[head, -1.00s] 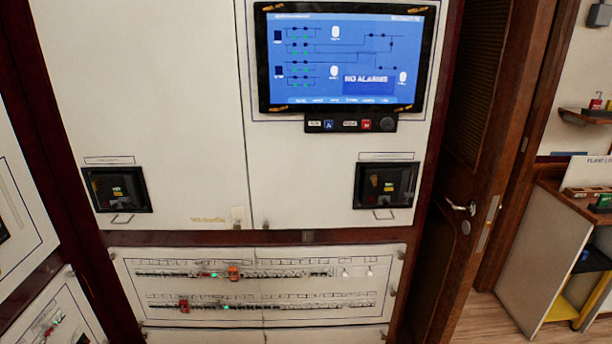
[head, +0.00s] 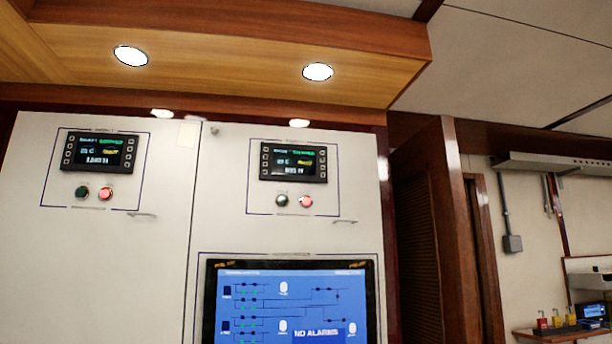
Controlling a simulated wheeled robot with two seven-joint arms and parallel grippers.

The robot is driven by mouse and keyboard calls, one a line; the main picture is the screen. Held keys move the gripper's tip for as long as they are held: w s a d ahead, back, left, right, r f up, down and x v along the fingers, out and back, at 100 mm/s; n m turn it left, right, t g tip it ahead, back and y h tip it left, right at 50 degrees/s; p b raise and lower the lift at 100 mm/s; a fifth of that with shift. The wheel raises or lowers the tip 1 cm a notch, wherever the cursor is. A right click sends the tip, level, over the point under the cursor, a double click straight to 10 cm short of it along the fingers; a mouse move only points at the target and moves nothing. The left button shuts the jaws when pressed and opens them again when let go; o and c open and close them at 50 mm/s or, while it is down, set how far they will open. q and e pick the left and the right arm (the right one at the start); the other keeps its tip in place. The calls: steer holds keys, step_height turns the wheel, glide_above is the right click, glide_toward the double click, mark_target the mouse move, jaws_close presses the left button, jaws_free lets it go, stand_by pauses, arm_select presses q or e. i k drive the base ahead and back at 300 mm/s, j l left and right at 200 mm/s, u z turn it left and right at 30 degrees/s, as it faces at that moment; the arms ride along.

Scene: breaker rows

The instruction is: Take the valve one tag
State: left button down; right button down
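I see no tag that I can make out as the valve one tag in the head view. Neither of my grippers is in view. Several small red and yellow items (head: 557,319) stand on a wooden shelf (head: 553,333) at the far lower right; they are too small to tell what they are.
White cabinets (head: 120,255) fill the left and middle, with two small display panels (head: 100,151) and a large blue screen (head: 285,305) reading "NO ALARMS". A wooden door frame (head: 455,240) stands right of them. A wooden soffit with lamps (head: 318,72) hangs above.

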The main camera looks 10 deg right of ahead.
mark_target(557, 321)
steer(key=z, duration=1.5)
steer(key=i+l, duration=0.2)
steer(key=i, duration=0.35)
steer(key=i+l, duration=0.25)
steer(key=i, duration=0.3)
steer(key=i+l+z, duration=0.1)
steer(key=i, duration=0.45)
steer(key=i+l, duration=0.3)
steer(key=i, duration=0.25)
